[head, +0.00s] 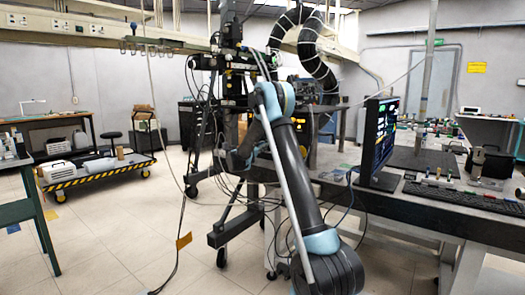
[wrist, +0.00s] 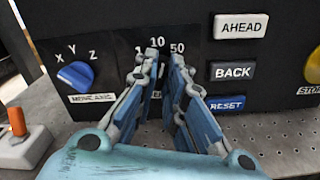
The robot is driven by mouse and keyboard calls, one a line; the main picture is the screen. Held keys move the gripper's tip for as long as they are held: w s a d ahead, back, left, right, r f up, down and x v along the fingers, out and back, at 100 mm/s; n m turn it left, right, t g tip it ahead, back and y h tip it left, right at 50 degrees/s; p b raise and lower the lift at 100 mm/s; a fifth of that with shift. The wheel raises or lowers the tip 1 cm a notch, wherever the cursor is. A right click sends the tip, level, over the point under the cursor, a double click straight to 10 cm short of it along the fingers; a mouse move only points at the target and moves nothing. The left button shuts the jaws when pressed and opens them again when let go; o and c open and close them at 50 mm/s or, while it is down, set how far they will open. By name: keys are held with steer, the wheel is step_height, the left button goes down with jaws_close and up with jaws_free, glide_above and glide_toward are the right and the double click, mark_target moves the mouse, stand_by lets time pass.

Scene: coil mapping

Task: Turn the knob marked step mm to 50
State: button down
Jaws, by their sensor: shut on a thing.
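In the wrist view, my gripper (wrist: 162,62) reaches up to the black front panel (wrist: 118,22) at the step knob, below the printed marks 1, 10 and 50 (wrist: 177,48). Its two blue-grey fingers stand a little apart, one on each side of the knob's place, and are shut on the knob. The fingers cover the knob, so I cannot tell which mark it points at. Most of the label under it is hidden too. In the head view, my arm blocks a clear sight of the gripper and panel.
In the wrist view, a blue knob (wrist: 77,75) marked X, Y, Z sits left. AHEAD (wrist: 240,26), BACK (wrist: 233,71) and blue RESET (wrist: 226,104) buttons and a yellow button (wrist: 313,66) are right. An orange-handled lever (wrist: 17,122) stands lower left. The head view shows a monitor (head: 376,138).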

steer(key=m, duration=0.5)
steer(key=shift+s+d+f, duration=0.1)
steer(key=shift+m, duration=0.4)
steer(key=c, duration=1.7)
jaws_free()
steer(key=shift+o, duration=0.2)
steer(key=shift+s+a, duration=0.25)
steer(key=v, duration=1.1)
steer(key=shift+s, duration=0.2)
